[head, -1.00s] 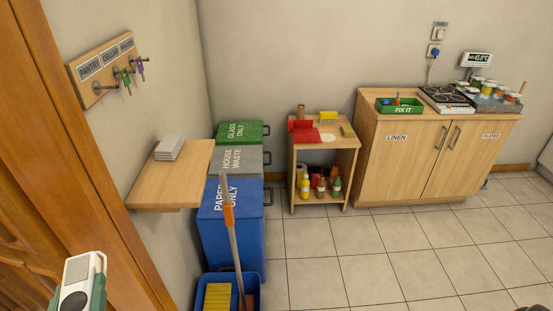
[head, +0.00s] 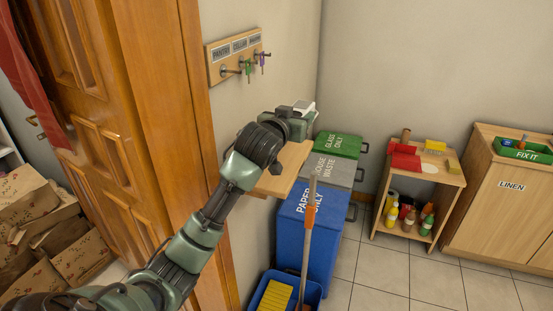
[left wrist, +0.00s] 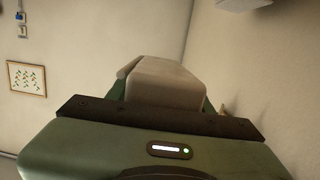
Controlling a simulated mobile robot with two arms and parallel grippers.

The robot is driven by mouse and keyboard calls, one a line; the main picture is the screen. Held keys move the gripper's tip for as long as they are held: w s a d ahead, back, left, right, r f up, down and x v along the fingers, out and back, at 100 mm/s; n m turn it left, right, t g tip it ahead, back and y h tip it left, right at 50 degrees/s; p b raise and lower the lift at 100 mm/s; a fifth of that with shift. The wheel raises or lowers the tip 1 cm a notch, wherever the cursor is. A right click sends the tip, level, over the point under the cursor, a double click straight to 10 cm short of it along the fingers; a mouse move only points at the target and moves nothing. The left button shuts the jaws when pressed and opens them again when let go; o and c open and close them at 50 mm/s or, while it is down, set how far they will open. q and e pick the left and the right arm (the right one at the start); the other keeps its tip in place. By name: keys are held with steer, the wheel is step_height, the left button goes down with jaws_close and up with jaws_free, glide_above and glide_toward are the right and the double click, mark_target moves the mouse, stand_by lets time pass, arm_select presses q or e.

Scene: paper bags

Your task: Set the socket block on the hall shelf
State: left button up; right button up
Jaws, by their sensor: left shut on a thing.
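The socket block (head: 304,107) is a pale, whitish block. It shows as a small piece at the far end of my left gripper (head: 297,117) in the head view. In the left wrist view the block (left wrist: 165,82) stands up beyond the gripper's dark edge, with green finger parts at its sides. My left gripper is shut on it. The hall shelf (head: 287,172) is a light wooden board on the wall. The gripper and block appear over the shelf, partly covering it; the gap between them cannot be judged. My right gripper is not in view.
A key rack (head: 235,55) hangs above the shelf. A wooden door (head: 150,110) is at left. The white stack on the shelf is hidden by my arm.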

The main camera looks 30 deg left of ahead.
arm_select(q)
step_height(320, 180, up, 5)
glide_above(286, 164)
steer(key=shift+y, duration=0.3)
step_height(286, 164, down, 20)
steer(key=shift+s+r+p, duration=0.1)
steer(key=shift+r+p, duration=0.05)
steer(key=shift+p, duration=0.25)
steer(key=o, duration=1.5)
steer(key=shift+o, duration=0.2)
